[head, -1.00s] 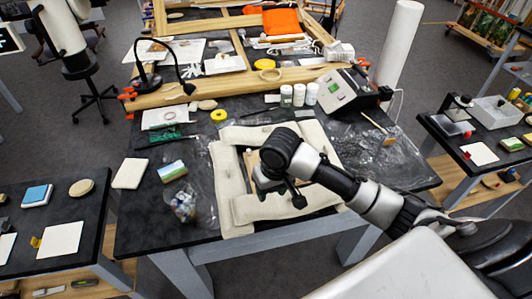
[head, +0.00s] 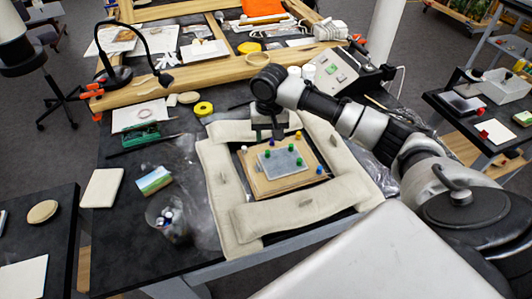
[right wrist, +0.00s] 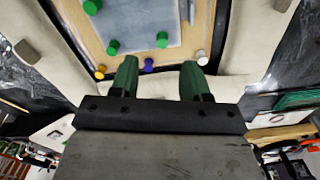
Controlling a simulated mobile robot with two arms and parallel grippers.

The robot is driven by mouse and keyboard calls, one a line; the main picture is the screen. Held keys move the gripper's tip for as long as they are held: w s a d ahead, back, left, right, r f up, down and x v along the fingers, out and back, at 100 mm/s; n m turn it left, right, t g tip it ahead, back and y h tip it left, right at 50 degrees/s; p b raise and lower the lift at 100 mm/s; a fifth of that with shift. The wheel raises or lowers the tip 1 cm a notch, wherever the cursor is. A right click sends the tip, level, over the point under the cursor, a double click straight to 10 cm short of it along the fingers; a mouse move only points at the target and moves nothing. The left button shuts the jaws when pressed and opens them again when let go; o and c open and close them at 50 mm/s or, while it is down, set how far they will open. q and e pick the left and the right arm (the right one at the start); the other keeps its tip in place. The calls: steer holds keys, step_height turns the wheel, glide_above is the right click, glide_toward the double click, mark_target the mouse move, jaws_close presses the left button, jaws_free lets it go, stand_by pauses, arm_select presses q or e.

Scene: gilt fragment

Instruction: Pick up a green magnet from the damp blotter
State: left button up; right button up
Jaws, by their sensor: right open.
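The damp blotter is a grey rectangle (head: 282,165) on a tan board (head: 262,186); its corner shows in the right wrist view (right wrist: 135,22). Green magnets stand on it, one at its far left (head: 267,153), one at its far edge (head: 291,147) and one at its right (head: 299,161). My right gripper (right wrist: 160,68) is open and empty, over the board's far edge. A purple magnet (right wrist: 149,64) shows between its fingertips. My left gripper is out of view.
Long cream sandbags (head: 300,208) frame the board on all sides. An orange magnet (right wrist: 99,72) and a white one (right wrist: 201,57) flank the purple one. A clear cup (head: 170,222) stands left, and a control box (head: 335,72) behind right.

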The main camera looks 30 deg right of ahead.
mark_target(268, 152)
steer(key=shift+f, duration=0.65)
steer(key=shift+w+f, duration=0.15)
steer(key=shift+f, duration=0.55)
steer(key=shift+a+f+p, duration=0.1)
steer(key=shift+f+p, duration=0.5)
steer(key=shift+f, duration=1.8)
jaws_close()
